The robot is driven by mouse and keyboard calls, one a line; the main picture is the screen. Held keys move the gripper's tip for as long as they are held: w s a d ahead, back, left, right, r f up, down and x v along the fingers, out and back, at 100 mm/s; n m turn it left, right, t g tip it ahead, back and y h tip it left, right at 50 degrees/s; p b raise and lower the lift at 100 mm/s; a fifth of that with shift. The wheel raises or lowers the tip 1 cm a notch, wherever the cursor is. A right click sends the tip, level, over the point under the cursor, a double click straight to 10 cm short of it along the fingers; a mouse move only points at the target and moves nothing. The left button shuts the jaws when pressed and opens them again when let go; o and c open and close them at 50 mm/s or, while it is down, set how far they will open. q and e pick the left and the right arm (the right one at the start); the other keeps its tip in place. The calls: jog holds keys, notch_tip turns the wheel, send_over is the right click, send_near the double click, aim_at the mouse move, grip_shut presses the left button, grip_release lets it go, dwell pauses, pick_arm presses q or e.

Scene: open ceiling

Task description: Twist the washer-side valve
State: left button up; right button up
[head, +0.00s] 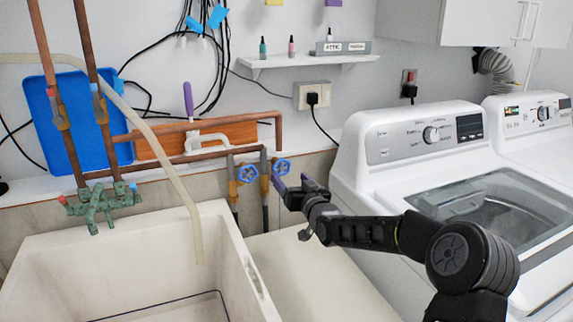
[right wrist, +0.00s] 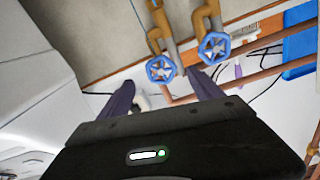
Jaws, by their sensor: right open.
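Two blue round valve handles sit on brass valves below the copper pipes on the wall. The washer-side valve (head: 281,167) is the right one in the head view; in the right wrist view (right wrist: 161,69) it is the left one. The sink-side valve (head: 248,174) is beside it and also shows in the right wrist view (right wrist: 214,47). My right gripper (head: 289,184) is open, with dark purple fingers. In the right wrist view its fingertips (right wrist: 162,86) lie either side of the washer-side handle; I cannot tell whether they touch it. My left gripper is not seen.
A white utility sink (head: 235,265) stands left of my right arm. A white washer (head: 410,150) stands close on the right. Copper pipes (head: 180,155) run along the wall above the valves. A shelf (head: 300,61) and an outlet (head: 312,95) are higher up.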

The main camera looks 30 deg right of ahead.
aim_at(282, 170)
jog(key=shift+w, duration=0.1)
jog(key=shift+w+d+p, duration=0.15)
jog(key=shift+w+p, duration=0.75)
jog(key=shift+w, duration=2.9)
jog(key=c, duration=1.4)
